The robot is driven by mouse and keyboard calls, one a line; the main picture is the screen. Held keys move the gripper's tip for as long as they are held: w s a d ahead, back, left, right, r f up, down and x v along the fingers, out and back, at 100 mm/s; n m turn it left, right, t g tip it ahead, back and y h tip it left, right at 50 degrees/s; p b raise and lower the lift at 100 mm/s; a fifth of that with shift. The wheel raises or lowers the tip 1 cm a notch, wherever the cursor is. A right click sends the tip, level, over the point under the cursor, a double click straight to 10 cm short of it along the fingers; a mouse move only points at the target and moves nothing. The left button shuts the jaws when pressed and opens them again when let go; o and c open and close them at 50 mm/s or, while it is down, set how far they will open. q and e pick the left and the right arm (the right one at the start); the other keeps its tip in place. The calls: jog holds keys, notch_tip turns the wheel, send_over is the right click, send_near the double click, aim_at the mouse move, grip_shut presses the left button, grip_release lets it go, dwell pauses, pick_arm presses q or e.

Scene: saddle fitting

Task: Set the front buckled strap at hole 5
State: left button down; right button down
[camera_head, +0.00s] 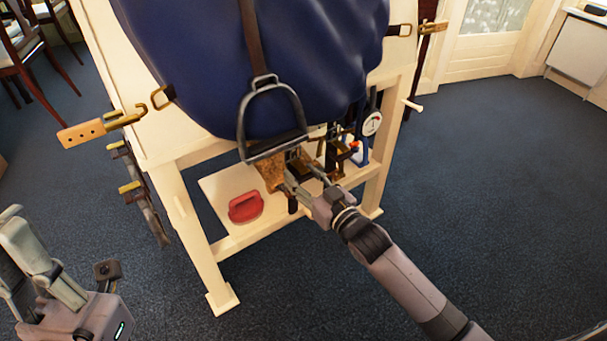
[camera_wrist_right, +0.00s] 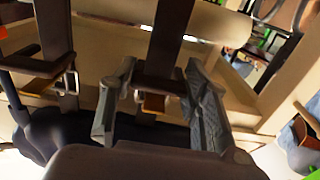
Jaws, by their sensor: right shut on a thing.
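A saddle with a dark blue cover (camera_head: 255,60) sits on a pale wooden stand. A stirrup (camera_head: 272,120) hangs from a brown leather down its near side. My right gripper (camera_head: 298,172) is just below the stirrup, under the saddle's lower edge. In the right wrist view its two fingers (camera_wrist_right: 158,100) are shut on a dark brown strap (camera_wrist_right: 172,45) with an orange-brown end. Another dark strap with a metal buckle (camera_wrist_right: 68,82) hangs to the left there. Strap holes and their numbers are not readable. My left gripper (camera_head: 35,262) is at the lower left, partly cut off, away from the saddle.
The stand's lower shelf (camera_head: 215,190) carries a red object (camera_head: 246,207) and a brown block. A round dial gauge (camera_head: 372,124) is right of the stirrup. Tan tabs with brass hooks (camera_head: 85,132) stick out at the stand's left. Blue carpet (camera_head: 500,210) is clear to the right.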

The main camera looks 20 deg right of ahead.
jog(key=shift+r+p, duration=0.45)
jog(key=shift+r, duration=0.35)
jog(key=c, duration=0.9)
grip_release()
jog(key=shift+f, duration=0.1)
jog(key=shift+s, duration=0.1)
jog(key=shift+s+d+f, duration=0.1)
jog(key=shift+s+d, duration=0.05)
jog(key=shift+s, duration=0.15)
jog(key=shift+v, duration=5.65)
